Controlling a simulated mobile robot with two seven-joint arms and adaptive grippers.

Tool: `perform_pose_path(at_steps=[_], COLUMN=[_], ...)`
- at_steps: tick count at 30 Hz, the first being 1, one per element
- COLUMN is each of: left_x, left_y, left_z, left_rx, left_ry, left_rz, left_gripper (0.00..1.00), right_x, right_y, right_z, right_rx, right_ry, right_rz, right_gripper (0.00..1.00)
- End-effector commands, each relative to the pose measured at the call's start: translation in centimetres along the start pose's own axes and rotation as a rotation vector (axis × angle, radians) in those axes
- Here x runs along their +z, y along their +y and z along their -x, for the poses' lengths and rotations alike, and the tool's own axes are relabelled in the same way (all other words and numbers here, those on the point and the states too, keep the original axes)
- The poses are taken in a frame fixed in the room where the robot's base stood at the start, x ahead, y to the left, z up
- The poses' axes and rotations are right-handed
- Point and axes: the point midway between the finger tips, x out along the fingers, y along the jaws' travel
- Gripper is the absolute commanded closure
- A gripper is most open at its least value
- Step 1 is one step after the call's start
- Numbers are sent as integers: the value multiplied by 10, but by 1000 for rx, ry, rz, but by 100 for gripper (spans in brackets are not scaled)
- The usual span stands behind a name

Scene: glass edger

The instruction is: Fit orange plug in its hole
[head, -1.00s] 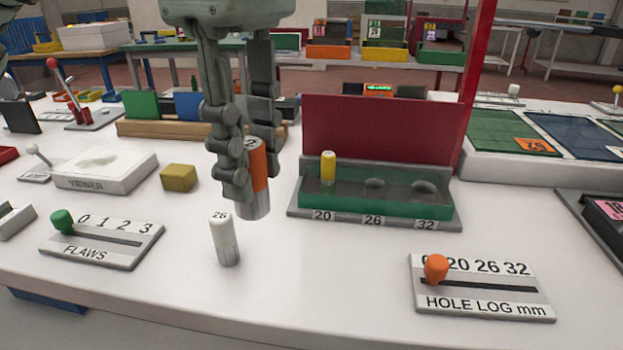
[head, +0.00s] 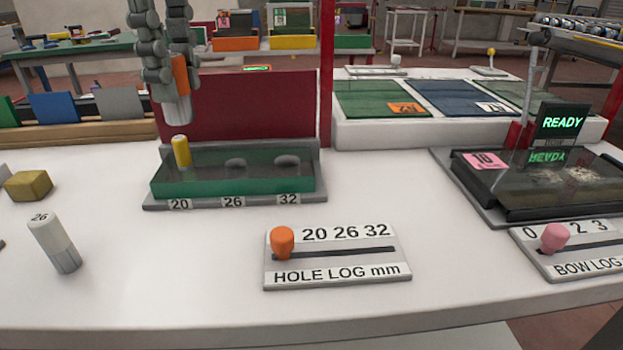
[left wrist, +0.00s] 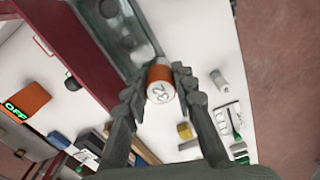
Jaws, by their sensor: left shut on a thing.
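My left gripper (head: 170,85) is shut on the orange plug (head: 181,75), which has a bare metal lower end and hangs upright. The left wrist view shows the plug's top (left wrist: 160,92) marked 32 between the fingers. In the head view the plug appears above the left end of the green hole fixture (head: 235,193), clear of it. The fixture is labelled 20, 26 and 32. A yellow plug (head: 181,151) stands at 20. The holes at 26 (head: 235,163) and 32 (head: 287,161) are empty. My right gripper is not in view.
A white plug marked 26 (head: 54,242) stands on the table at left, near a yellow block (head: 28,186). A red panel (head: 255,105) rises behind the fixture. The HOLE LOG slider (head: 337,258) lies in front, its orange knob at the left end.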

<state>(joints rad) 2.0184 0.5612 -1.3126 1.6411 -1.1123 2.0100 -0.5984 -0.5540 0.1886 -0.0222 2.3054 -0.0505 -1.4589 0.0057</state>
Motion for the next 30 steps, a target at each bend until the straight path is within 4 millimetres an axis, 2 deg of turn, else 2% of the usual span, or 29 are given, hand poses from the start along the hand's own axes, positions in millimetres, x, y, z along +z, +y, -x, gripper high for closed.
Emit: perform_pose_path(at_steps=[5, 8, 15, 20, 26, 30], left_x=[2, 15, 61, 82, 91, 90], left_y=[12, 21, 53, 70, 77, 76], left_z=[-4, -15, -47, -61, -71, -88], left_rx=[2, -1, -2, 2, 3, 1], left_ry=[3, 3, 2, 3, 2, 4], left_rz=[1, -3, -3, 0, 1, 2], left_gripper=[100, 100, 100, 100, 100, 100], right_x=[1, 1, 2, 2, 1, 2], right_y=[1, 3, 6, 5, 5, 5], right_z=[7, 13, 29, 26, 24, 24], right_rx=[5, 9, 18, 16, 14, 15], right_ry=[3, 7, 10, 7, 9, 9], right_rz=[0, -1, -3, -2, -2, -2], right_gripper=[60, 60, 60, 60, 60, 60])
